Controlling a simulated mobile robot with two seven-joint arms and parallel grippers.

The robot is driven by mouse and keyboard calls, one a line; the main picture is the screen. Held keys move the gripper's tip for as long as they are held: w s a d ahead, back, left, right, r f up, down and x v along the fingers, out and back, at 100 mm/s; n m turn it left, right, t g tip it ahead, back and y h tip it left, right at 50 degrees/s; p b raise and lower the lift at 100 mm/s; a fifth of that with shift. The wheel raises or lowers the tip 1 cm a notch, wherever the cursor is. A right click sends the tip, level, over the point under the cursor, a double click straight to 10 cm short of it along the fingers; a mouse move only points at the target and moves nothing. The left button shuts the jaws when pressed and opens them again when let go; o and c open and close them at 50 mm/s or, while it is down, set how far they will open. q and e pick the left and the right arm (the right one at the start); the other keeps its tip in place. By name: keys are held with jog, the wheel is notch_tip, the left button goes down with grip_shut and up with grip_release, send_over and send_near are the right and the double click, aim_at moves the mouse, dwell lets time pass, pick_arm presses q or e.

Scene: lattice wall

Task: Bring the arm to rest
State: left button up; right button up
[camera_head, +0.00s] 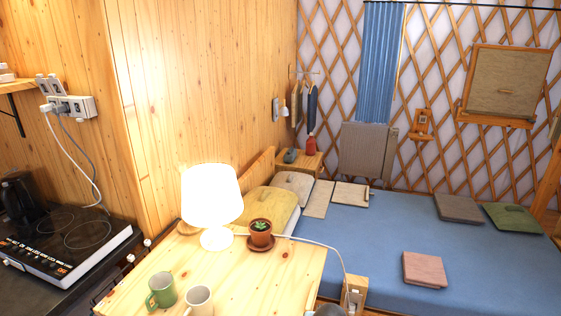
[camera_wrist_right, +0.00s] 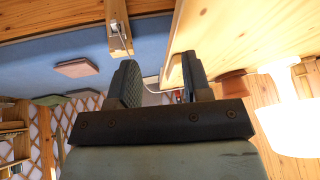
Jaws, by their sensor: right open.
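My right gripper (camera_wrist_right: 160,78) shows in the right wrist view with its two dark, ribbed fingers apart and nothing between them. The picture there is upside down. The gripper is beside the edge of the wooden table (camera_wrist_right: 240,40), with the blue bed (camera_wrist_right: 50,62) beyond. I cannot tell its exact gap to the table edge. In the head view only a small grey shape shows at the bottom edge, right of the table (camera_head: 285,270); it may be part of my right arm. My left gripper is in neither view.
A lit lamp (camera_head: 212,200), a potted plant (camera_head: 260,232), a green mug (camera_head: 161,291) and a beige mug (camera_head: 198,301) stand on the table. A white cord runs to a wooden post (camera_head: 354,293). A cooktop (camera_head: 75,240) is at left. The blue bed (camera_head: 370,230) holds cushions.

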jog(key=s+d+f+n+t+y, duration=0.1)
jog(key=s+d+f, duration=0.15)
jog(key=s, duration=0.55)
jog(key=s+d+f+n+t+y, duration=0.1)
jog(key=s+d+f, duration=0.15)
jog(key=s, duration=0.55)
jog(key=s+d+r+n+t, duration=0.1)
jog(key=s+d, duration=0.1)
jog(key=s, duration=0.5)
jog(key=s+d+r+n+t, duration=0.1)
jog(key=s+d+r+t, duration=0.1)
jog(key=s, duration=0.5)
jog(key=shift+d, duration=0.25)
